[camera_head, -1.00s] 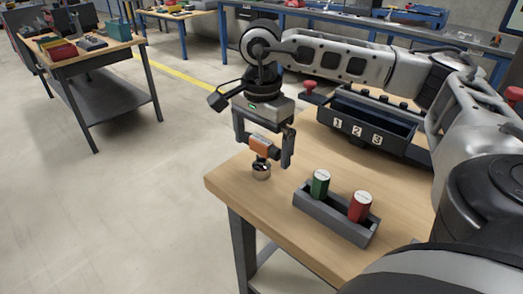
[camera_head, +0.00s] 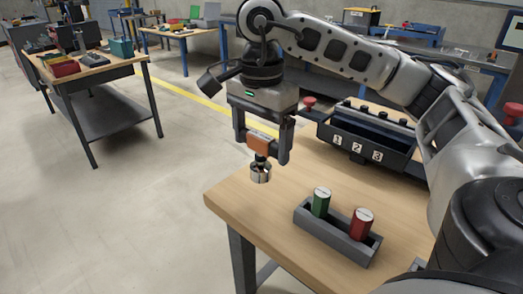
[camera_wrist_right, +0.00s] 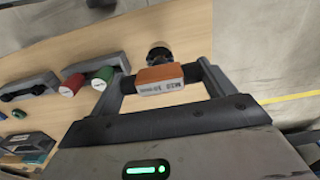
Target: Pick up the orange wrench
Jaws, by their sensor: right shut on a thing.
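The orange wrench (camera_head: 260,144) has an orange block-shaped body with a dark neck and a silver round end pointing down. My right gripper (camera_head: 263,150) is shut on the orange body and holds it upright near the table's left corner. The silver end appears a little above the tabletop. In the right wrist view, the orange wrench (camera_wrist_right: 160,80) sits between the two fingers of the right gripper (camera_wrist_right: 160,84), with pale lettering on the body. My left gripper is not in view.
On the wooden table (camera_head: 245,207) a grey holder (camera_head: 337,236) carries a green cylinder (camera_head: 321,202) and a red cylinder (camera_head: 361,225). Behind them stands a dark bin numbered 1, 2, 3 (camera_head: 358,147). Open floor lies left of the table.

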